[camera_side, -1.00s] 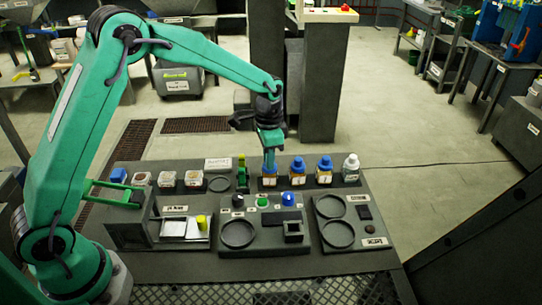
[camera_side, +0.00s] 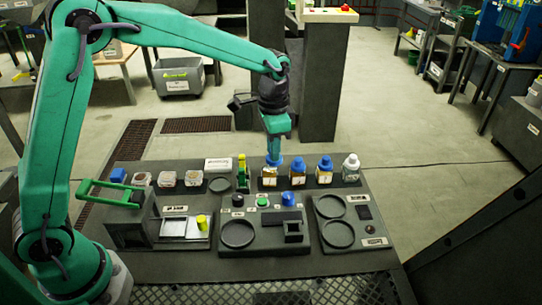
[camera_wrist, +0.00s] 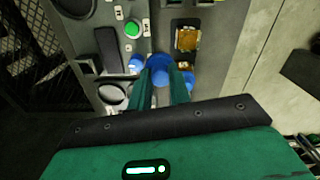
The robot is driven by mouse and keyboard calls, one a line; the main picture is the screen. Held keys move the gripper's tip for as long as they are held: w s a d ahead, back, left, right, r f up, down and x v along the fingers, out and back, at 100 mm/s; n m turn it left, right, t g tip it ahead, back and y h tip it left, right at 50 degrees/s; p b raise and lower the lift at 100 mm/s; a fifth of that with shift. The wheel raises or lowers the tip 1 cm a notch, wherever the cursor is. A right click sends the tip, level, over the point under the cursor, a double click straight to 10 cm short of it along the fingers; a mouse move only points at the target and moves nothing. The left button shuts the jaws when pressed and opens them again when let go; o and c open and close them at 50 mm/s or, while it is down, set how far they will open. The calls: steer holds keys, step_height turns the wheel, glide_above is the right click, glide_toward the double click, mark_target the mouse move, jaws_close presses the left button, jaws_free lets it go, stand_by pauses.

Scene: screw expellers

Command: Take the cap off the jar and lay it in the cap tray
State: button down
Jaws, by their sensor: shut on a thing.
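My gripper (camera_side: 274,150) is shut on a blue cap (camera_side: 274,161). In the side view, the cap is held just above a jar (camera_side: 269,178) in the back row. In the wrist view, the cap (camera_wrist: 159,68) sits between my green fingers (camera_wrist: 162,88). An open square jar (camera_wrist: 187,39) with amber contents shows ahead of it, apart from the cap. Several round recesses show on the panels, including a left one (camera_side: 237,246) and a right one (camera_side: 338,246). Their labels are too small to read, so I cannot tell which is the cap tray.
Two blue-capped jars (camera_side: 299,176) (camera_side: 324,175) and a white-capped bottle (camera_side: 350,172) stand to the right of the open jar. A blue knob (camera_side: 287,199) and green button (camera_side: 262,201) rise from the middle panel. A green upright piece (camera_side: 242,174) stands close on the left.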

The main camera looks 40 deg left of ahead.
steer(key=s+d+r, duration=0.3)
steer(key=d, duration=0.2)
steer(key=shift+s+r, duration=0.35)
steer(key=shift+s, duration=0.05)
steer(key=shift+a, duration=0.15)
steer(key=s+a+f, duration=0.5)
steer(key=s+a, duration=0.2)
steer(key=a, duration=0.1)
steer(key=shift+s+a+n, duration=0.25)
steer(key=shift+s+n, duration=0.1)
steer(key=shift+n, duration=0.05)
steer(key=shift+a, duration=0.1)
steer(key=w+a+f, duration=0.1)
steer(key=a+f, duration=0.1)
steer(key=a, duration=0.1)
steer(key=w+a+f, duration=0.2)
steer(key=a, duration=0.2)
steer(key=w+a+f, duration=0.1)
steer(key=a+f, duration=0.2)
steer(key=shift+w+a, duration=0.25)
steer(key=shift+w, duration=0.15)
steer(key=shift+f, duration=2)
